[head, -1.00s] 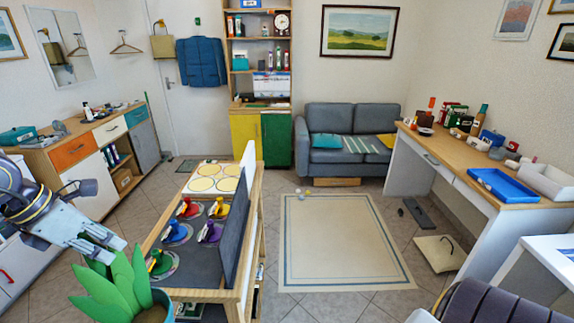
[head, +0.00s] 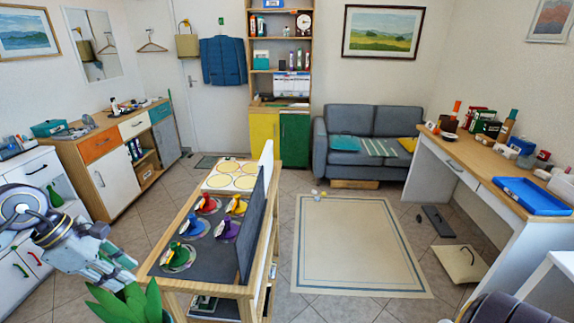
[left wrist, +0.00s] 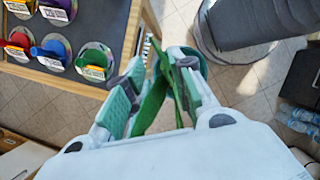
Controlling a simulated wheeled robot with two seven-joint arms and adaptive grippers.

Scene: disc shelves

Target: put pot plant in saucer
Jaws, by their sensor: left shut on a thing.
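The pot plant (head: 128,303) has thick green leaves and shows at the bottom left of the head view, its lower part cut off by the frame. My left gripper (head: 118,272) is over it, shut on the plant. In the left wrist view the two finger pads (left wrist: 155,95) stand on either side of the green leaves (left wrist: 152,108), with a teal rim behind them. I cannot clearly make out an empty saucer. My right gripper is not in view.
A low rack (head: 212,258) with coloured pieces on round discs stands right of the plant, with an upright dark panel (head: 252,225) along its right side. A white cabinet (head: 40,175) is at the left. A desk (head: 480,165) holds a blue tray (head: 530,196).

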